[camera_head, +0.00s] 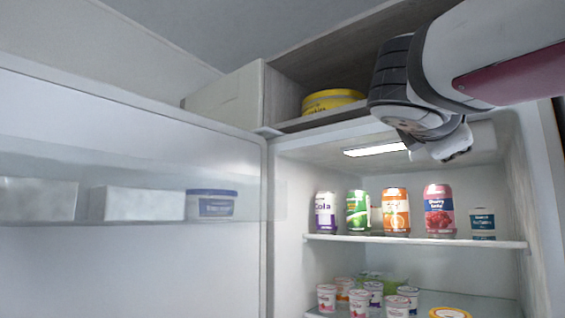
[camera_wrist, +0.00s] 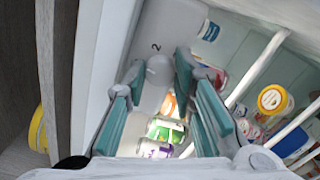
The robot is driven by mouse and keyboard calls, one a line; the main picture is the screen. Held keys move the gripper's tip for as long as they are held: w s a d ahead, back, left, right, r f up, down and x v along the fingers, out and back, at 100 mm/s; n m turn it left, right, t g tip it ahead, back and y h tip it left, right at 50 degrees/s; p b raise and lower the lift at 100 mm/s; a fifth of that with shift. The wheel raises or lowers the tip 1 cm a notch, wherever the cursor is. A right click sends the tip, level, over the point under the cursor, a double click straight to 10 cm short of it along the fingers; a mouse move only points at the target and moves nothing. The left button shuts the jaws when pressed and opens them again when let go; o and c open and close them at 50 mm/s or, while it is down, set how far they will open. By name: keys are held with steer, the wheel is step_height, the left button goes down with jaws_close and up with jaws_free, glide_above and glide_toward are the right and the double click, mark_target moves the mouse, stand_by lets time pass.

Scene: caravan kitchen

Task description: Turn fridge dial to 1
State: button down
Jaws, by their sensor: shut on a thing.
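The fridge dial (camera_wrist: 159,70) is a pale grey round knob on the white housing at the fridge ceiling, seen in the wrist view. A dark numeral 2 (camera_wrist: 155,47) is printed just beyond it. My gripper (camera_wrist: 160,75) has its two teal-padded fingers on either side of the dial, shut on it. In the head view my gripper (camera_head: 455,148) reaches under the fridge ceiling beside the lit lamp (camera_head: 375,149), and the dial is hidden there. The dial's pointer and its other numbers cannot be made out.
The open fridge door (camera_head: 130,240) fills the left. Several cans (camera_head: 396,210) stand on the upper shelf (camera_head: 420,241) below my gripper, with yogurt cups (camera_head: 360,300) lower down. A yellow tin (camera_head: 331,100) sits in the cupboard above. The fridge side wall (camera_head: 535,190) is close on the right.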

steer(key=shift+n+p, duration=0.45)
steer(key=shift+n, duration=0.35)
steer(key=c, duration=1.3)
jaws_free()
steer(key=shift+c, duration=0.2)
steer(key=v, duration=0.8)
